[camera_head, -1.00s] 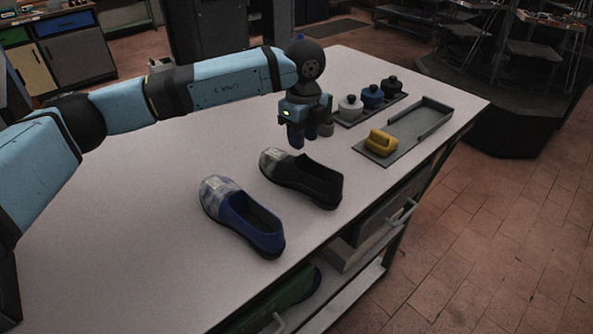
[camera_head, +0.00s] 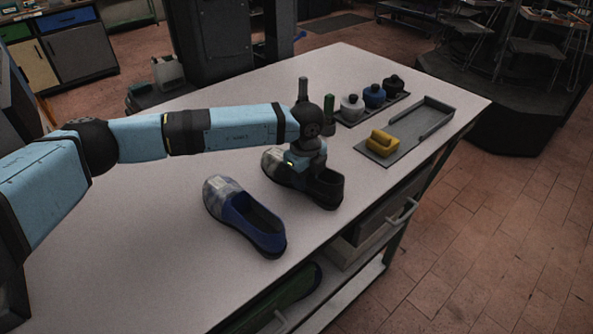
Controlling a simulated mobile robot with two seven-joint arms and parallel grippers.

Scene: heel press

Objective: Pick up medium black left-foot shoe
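The black shoe (camera_head: 328,189), with a patterned grey toe, stands on the table beside a blue shoe (camera_head: 252,224) with a similar patterned toe. My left gripper (camera_head: 302,168) is low over the middle of the black shoe and covers part of its upper and opening. Its fingertips are hidden against the dark shoe, so I cannot tell whether it is open or shut or whether it touches. My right gripper is out of view.
A grey tray (camera_head: 434,119) with a yellow block (camera_head: 383,143) lies to the right. Behind the shoes, white, blue and black knobbed pieces stand on a dark rack (camera_head: 372,112). Dark upright posts (camera_head: 303,90) rise behind my wrist. The table's left part (camera_head: 110,240) is clear.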

